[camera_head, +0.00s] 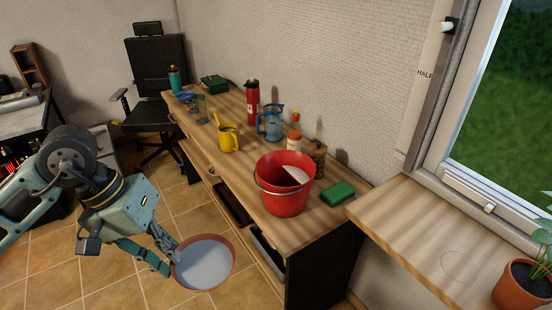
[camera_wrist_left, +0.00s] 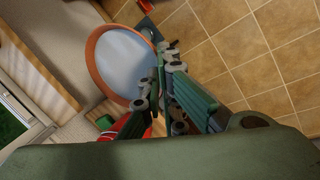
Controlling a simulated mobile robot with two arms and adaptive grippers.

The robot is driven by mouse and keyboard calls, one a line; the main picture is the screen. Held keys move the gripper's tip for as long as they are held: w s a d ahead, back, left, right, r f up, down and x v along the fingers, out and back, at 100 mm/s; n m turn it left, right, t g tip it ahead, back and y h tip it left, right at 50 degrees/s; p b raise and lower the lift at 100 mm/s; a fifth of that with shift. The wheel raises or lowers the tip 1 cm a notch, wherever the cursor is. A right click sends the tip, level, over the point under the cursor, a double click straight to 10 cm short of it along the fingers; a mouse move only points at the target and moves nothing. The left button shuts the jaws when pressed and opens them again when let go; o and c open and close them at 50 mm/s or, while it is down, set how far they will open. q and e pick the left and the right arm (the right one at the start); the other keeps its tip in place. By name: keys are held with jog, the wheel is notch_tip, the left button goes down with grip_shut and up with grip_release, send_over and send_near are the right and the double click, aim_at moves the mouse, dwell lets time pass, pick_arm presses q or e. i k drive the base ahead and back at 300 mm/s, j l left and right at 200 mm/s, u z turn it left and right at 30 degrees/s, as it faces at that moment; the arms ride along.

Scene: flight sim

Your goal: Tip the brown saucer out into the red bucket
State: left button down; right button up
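The brown saucer (camera_head: 204,289) is in front of the bench, over the tiled floor, left of and below the red bucket. It holds a pale grey-white fill and looks about level. My left gripper (camera_head: 171,256) is shut on its left rim. In the left wrist view the fingers (camera_wrist_left: 160,76) pinch the saucer's rim (camera_wrist_left: 91,50). The red bucket (camera_head: 283,201) stands upright on the bench near its front right end, with something white inside and its handle down at the front. The right gripper is not in view.
The wooden bench (camera_head: 262,228) also carries a yellow mug (camera_head: 229,141), a blue jug (camera_head: 270,124), a red bottle (camera_head: 252,100), a jar (camera_head: 316,156) and a green sponge (camera_head: 338,193). A windowsill (camera_head: 410,222) with a potted plant (camera_head: 522,287) lies to the right.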

aim_at(285, 178)
jog(key=i+j+z, duration=0.15)
jog(key=i+j, duration=0.65)
jog(key=j+z, duration=0.1)
jog(key=z, duration=1.55)
